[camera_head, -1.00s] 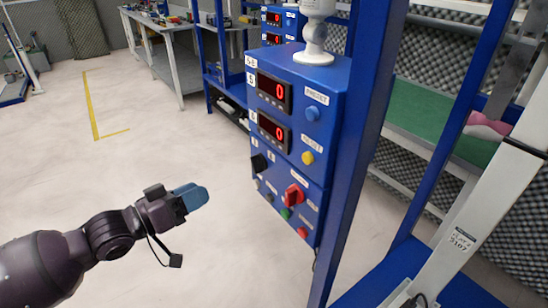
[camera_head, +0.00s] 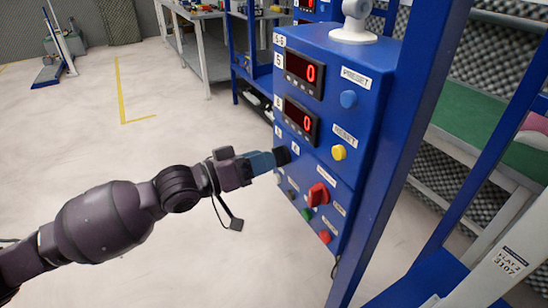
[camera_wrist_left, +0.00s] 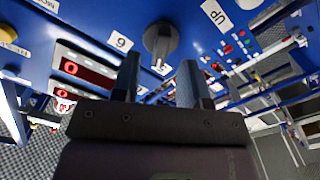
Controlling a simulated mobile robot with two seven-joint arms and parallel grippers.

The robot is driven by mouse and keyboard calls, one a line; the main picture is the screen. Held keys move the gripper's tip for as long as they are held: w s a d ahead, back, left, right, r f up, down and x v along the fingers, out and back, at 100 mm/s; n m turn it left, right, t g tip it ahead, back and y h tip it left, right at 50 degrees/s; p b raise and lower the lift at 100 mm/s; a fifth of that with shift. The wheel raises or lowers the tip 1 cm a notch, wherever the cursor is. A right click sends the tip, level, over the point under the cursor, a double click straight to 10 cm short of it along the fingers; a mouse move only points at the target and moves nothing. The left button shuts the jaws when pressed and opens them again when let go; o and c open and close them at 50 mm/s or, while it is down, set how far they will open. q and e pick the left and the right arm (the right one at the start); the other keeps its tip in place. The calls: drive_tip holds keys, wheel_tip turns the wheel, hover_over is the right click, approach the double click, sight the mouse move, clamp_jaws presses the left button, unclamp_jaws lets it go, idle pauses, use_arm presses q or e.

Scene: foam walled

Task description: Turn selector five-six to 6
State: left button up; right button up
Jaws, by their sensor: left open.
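The blue control box (camera_head: 340,65) carries the label 5-6 at its upper left corner. The selector, a black knob (camera_head: 284,154), sits low on its left side. In the left wrist view the knob (camera_wrist_left: 161,42) stands just past my fingertips, between a label that reads 6 or 9 (camera_wrist_left: 121,43) and another label (camera_wrist_left: 216,15). My left gripper (camera_head: 270,160) is open, its fingers (camera_wrist_left: 160,75) on either side of the knob's line. I cannot tell if they touch it. The knob's exact pointing is unclear. My right gripper is out of view.
Two red displays (camera_head: 305,72) read 0. Blue (camera_head: 348,99) and yellow (camera_head: 339,152) buttons sit to the right, and a red knob (camera_head: 318,195) with small buttons below. A blue post (camera_head: 415,120) stands right of the box.

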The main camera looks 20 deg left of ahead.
sight(278, 157)
use_arm(q)
drive_tip(key=shift+x, duration=1.55)
clamp_jaws()
